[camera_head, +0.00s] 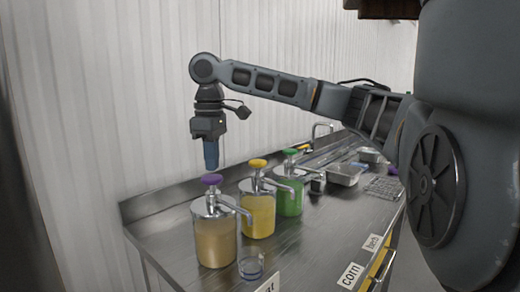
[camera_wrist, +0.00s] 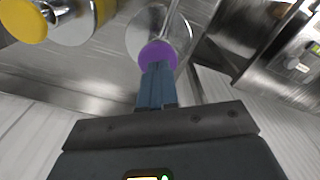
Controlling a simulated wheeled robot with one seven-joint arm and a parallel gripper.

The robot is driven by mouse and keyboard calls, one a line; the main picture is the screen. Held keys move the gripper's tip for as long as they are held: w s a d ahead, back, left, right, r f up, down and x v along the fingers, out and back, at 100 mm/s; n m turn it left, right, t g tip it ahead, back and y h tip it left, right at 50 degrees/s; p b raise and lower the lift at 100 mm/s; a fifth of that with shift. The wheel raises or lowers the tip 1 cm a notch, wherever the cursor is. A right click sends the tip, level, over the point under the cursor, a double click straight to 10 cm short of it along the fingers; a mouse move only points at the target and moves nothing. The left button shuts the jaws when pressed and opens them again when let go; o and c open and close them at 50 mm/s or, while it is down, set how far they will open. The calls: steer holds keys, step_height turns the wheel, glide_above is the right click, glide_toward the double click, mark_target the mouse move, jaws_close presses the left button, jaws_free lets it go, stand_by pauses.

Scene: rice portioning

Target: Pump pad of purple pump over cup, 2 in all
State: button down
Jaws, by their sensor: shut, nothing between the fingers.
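The purple pump pad (camera_head: 212,179) tops the dispenser (camera_head: 215,236) at the front left of the counter, which holds a tan liquid. A small clear cup (camera_head: 251,267) stands on the counter below the end of its spout. My gripper (camera_head: 211,167) points straight down with its blue fingers shut, just above the purple pad. In the wrist view the shut fingertips (camera_wrist: 158,68) overlap the purple pad (camera_wrist: 158,53); I cannot tell whether they touch it. The cup is not clear in the wrist view.
A dispenser with a yellow pad (camera_head: 257,163) and one with a green pad (camera_head: 289,152) stand close to the right. Metal trays (camera_head: 344,174) lie farther back. Labels "corn" (camera_head: 350,275) and others are on the counter's front edge. A wall runs behind the counter.

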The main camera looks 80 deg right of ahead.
mark_target(213, 178)
steer(key=shift+f, duration=0.2)
stand_by(0.5)
steer(key=shift+d+f+b, duration=0.1)
steer(key=shift+f+b, duration=0.55)
steer(key=shift+f, duration=1.4)
steer(key=shift+r, duration=0.1)
steer(key=shift+w+a+r+p, duration=0.1)
steer(key=shift+a+r+p, duration=0.1)
steer(key=shift+r+p, duration=0.85)
steer(key=shift+a+r+p, duration=0.15)
steer(key=shift+r+p, duration=0.85)
steer(key=shift+r, duration=0.15)
steer(key=shift+d, duration=0.1)
